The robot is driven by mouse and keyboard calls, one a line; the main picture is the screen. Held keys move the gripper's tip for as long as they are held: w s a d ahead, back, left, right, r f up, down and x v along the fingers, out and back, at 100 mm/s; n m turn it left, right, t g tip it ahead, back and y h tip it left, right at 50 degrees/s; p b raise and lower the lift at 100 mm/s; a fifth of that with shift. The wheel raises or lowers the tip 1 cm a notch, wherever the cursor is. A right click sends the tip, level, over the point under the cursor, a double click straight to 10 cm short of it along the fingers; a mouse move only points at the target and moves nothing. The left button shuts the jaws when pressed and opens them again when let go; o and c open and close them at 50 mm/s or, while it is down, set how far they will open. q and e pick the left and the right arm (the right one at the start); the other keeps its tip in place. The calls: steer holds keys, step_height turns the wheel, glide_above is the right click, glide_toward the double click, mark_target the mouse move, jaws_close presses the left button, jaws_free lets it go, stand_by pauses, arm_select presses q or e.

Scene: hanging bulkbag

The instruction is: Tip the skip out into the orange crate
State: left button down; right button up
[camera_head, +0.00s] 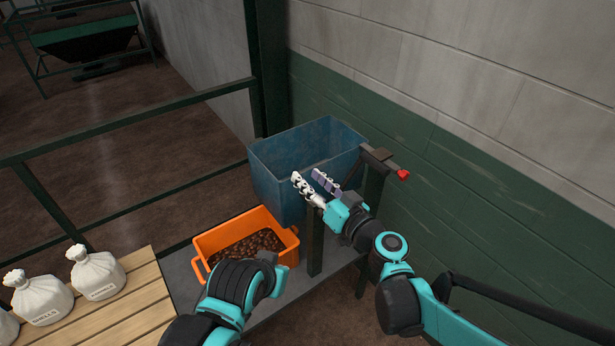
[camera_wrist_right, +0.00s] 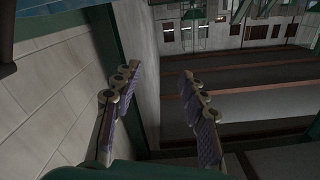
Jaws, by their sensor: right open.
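The skip (camera_head: 276,185) is a worn blue open bin hung beside the wall, above and behind the orange crate. It looks roughly level, and the visible part of its inside looks empty. The orange crate (camera_head: 203,243) stands on a grey platform with brown lumps (camera_head: 250,249) in it. My right gripper (camera_head: 308,177) is open and empty, in front of the skip's near side; I cannot tell whether it touches. Its two fingers stand apart with nothing between them in the right wrist view (camera_wrist_right: 157,78). My left arm hides the crate's near side; its gripper does not show.
A lever with a red knob (camera_head: 403,174) sits at the skip's right, on dark posts (camera_head: 315,245). White sacks (camera_head: 97,272) stand on a wooden pallet (camera_head: 135,300) at the left. A green rail (camera_head: 130,122) runs behind. The wall (camera_head: 480,190) closes the right side.

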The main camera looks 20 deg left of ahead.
steer(key=v, duration=1)
steer(key=shift+s+d, duration=0.3)
